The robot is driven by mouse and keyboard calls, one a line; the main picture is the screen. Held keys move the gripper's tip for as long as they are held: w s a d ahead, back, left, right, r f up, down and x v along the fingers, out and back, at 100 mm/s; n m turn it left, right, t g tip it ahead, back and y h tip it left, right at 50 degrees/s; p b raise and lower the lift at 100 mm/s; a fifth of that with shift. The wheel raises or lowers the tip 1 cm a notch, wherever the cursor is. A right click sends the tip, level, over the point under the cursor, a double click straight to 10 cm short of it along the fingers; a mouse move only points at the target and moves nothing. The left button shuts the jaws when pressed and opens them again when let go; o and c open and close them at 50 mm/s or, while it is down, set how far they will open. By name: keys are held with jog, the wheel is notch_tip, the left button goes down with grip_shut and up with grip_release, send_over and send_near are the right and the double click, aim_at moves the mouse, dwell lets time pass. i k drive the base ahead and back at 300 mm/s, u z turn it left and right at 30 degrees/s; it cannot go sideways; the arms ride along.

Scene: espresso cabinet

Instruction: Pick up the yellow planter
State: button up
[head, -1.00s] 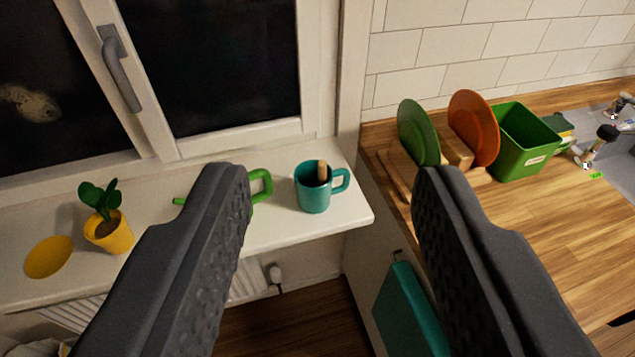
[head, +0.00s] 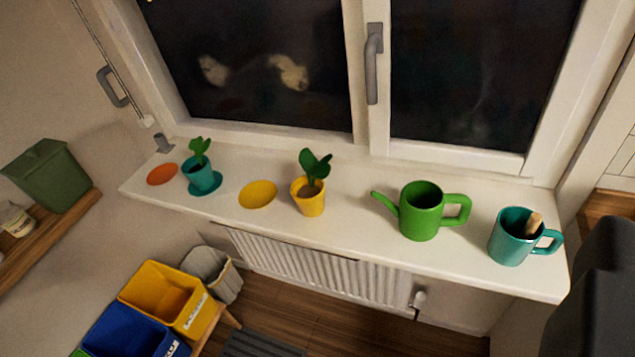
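The yellow planter (head: 308,201) stands upright on the white windowsill (head: 350,220), with a green leafy plant growing in it. A flat yellow saucer (head: 258,194) lies just left of it, apart from it. The green watering can (head: 421,211) stands to its right. Only one dark finger of my gripper (head: 590,300) shows, at the right edge of the view; the planter is well to its left, not between the fingers. The other finger is out of view.
A teal mug (head: 511,238) with a wooden-looking stick stands at the sill's right end. A teal planter (head: 202,177) and an orange saucer (head: 162,174) are at the left. A radiator (head: 310,270) and yellow bin (head: 165,297) are below. A green box (head: 48,175) sits on a shelf.

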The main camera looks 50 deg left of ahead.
aim_at(308, 190)
jog(key=k, duration=0.6)
jog(key=i, duration=1.15)
jog(key=u, duration=0.65)
